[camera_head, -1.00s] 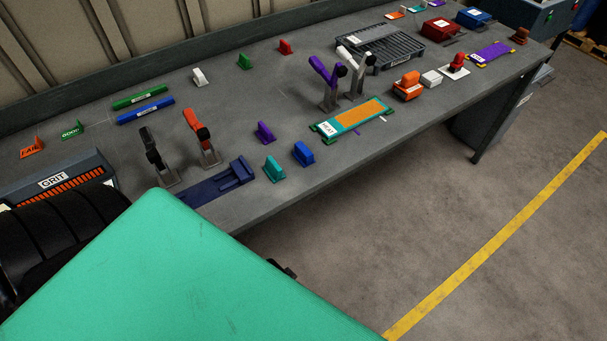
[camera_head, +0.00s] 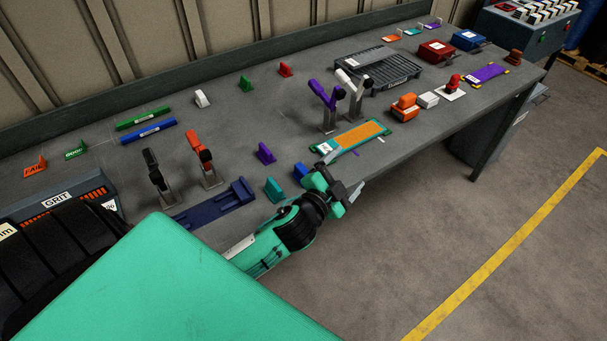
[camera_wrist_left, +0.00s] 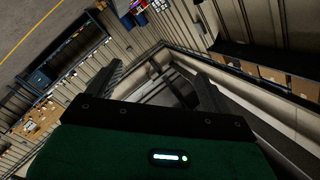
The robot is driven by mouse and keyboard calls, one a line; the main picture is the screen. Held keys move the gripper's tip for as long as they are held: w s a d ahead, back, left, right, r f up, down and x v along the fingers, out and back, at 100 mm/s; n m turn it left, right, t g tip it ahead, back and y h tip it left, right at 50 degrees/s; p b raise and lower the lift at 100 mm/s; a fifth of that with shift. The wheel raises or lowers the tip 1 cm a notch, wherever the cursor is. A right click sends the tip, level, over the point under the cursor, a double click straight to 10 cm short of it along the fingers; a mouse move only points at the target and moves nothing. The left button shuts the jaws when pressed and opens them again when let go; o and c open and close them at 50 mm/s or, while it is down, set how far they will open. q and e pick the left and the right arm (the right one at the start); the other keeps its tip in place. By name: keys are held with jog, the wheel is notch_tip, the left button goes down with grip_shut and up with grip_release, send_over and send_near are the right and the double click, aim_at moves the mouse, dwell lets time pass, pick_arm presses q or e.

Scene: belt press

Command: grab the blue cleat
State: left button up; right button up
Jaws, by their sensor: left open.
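The blue cleat (camera_head: 299,171) stands on the bench near its front edge, just right of a teal cleat (camera_head: 273,190). My left gripper (camera_head: 346,177) is beside it on the right, over the bench's front edge, and its hand partly covers the cleat in the head view. In the left wrist view the left gripper (camera_wrist_left: 155,85) has its two dark fingers spread apart with nothing between them. That view looks toward a far wall and does not show the cleat. My right gripper is in neither view.
A purple cleat (camera_head: 265,153) stands behind the blue one. A teal-and-orange board (camera_head: 386,133) lies right of it, and a dark blue fixture (camera_head: 215,207) lies left. Open floor lies beyond the front edge.

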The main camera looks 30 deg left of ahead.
pick_arm(q)
jog(key=w+d+r+m+g+h, duration=0.2)
jog(key=d+r+m+g+h, duration=0.65)
jog(key=m+h, duration=1.05)
jog(key=m+g+y+p, duration=0.3)
jog(key=m+g+y, duration=0.75)
jog(key=y, duration=0.95)
send_over(304, 170)
jog(key=shift+m+t, duration=0.65)
jog(key=shift+t, duration=0.05)
notch_tip(304, 170, down, 16)
jog(key=shift+s+f, duration=0.1)
notch_tip(304, 170, down, 5)
jog(key=shift+r+p, duration=0.1)
jog(key=shift+p, duration=1.15)
jog(key=shift+f, duration=0.4)
jog(key=c, duration=1.1)
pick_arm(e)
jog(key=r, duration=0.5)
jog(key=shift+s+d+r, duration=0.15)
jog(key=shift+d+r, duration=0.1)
